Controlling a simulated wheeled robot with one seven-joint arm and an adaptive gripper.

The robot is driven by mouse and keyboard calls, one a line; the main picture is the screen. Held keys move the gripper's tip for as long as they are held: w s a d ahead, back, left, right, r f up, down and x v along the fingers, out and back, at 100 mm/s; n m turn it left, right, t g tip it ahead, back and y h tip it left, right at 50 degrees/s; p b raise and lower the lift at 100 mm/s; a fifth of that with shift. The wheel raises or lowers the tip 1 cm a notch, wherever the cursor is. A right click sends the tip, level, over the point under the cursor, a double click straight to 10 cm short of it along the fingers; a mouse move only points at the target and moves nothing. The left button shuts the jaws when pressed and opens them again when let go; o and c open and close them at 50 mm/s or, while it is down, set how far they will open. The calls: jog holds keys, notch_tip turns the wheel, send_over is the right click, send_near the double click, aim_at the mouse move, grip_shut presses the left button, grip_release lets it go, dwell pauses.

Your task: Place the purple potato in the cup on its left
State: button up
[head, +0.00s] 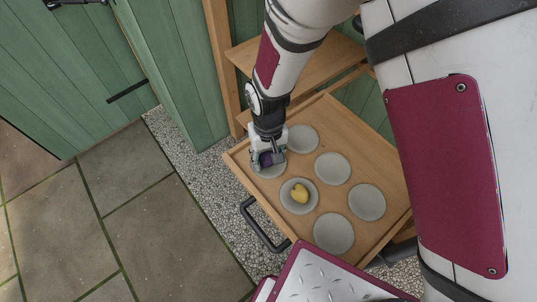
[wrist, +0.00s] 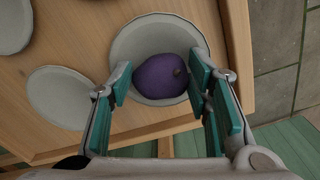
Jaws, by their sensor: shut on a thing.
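The purple potato (wrist: 160,76) is between the fingers of my gripper (wrist: 160,80) in the wrist view. The right finger touches or overlaps its side. It appears over or inside a round grey cup (wrist: 130,40); I cannot tell whether it touches the bottom. In the head view my gripper (head: 267,158) points down at the tray's upper left, with a bit of the purple potato (head: 265,159) showing. The cup (head: 270,173) beneath is partly hidden by the gripper.
A wooden tray (head: 317,222) holds several grey cups. The other cups, such as one (head: 332,168) at the middle right, look empty. A dark handle (head: 262,232) is at the tray's front.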

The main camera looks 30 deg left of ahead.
aim_at(268, 157)
jog(key=o, duration=1.3)
notch_tip(268, 157, up, 12)
jog(key=shift+r+p, duration=0.1)
jog(key=shift+p, duration=1.05)
